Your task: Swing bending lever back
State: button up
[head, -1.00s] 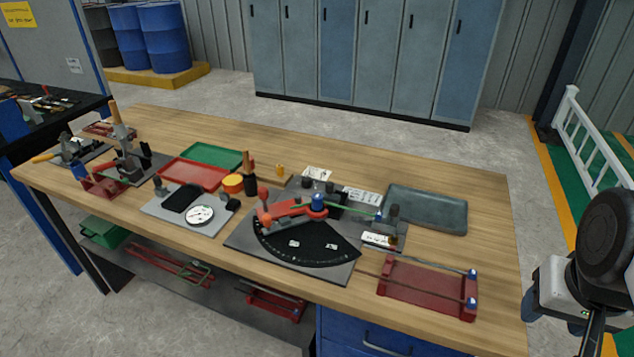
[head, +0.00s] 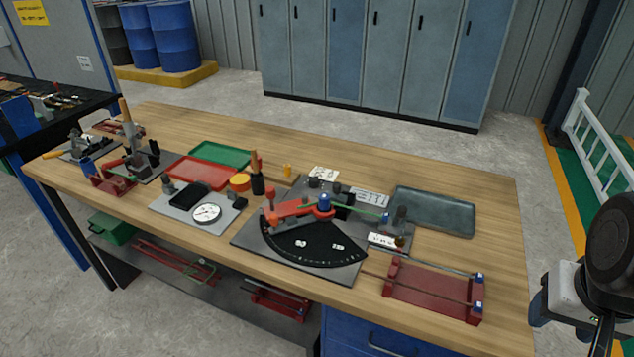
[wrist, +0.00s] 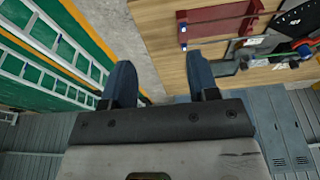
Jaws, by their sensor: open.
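The bending lever (head: 295,210) is a red arm on the bender, with a red knob at its left end and a blue-topped pivot at its right. It lies above the black angle scale (head: 310,246) on a grey base plate (head: 245,240). A thin green bar (head: 358,213) runs right from near the pivot. Part of the bender also shows in the wrist view's upper right corner (wrist: 290,20). My gripper (wrist: 162,80) is open and empty, its dark blue fingers apart. It is well to the right of the lever, beyond the table's right edge.
A red rebar fixture (head: 432,290) stands at the table's front right. A dark grey tray (head: 432,212) lies behind it. A plate with a round dial (head: 207,212) and a red tray (head: 203,173) are left of the bender. A white railing (head: 590,140) stands at right.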

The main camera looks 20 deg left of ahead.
jog(key=w+a+r+n, duration=0.2)
jog(key=w+a+r, duration=0.1)
jog(key=w+a, duration=0.9)
jog(key=n+g, duration=0.3)
jog(key=n, duration=0.1)
send_over(270, 189)
jog(key=f, duration=1)
jog(key=shift+w+d+f, duration=0.15)
jog(key=shift+d+f, duration=0.05)
jog(key=shift+d, duration=0.1)
jog(key=shift+a+f, duration=0.15)
jog(key=shift+a, duration=0.25)
jog(key=shift+f, duration=0.1)
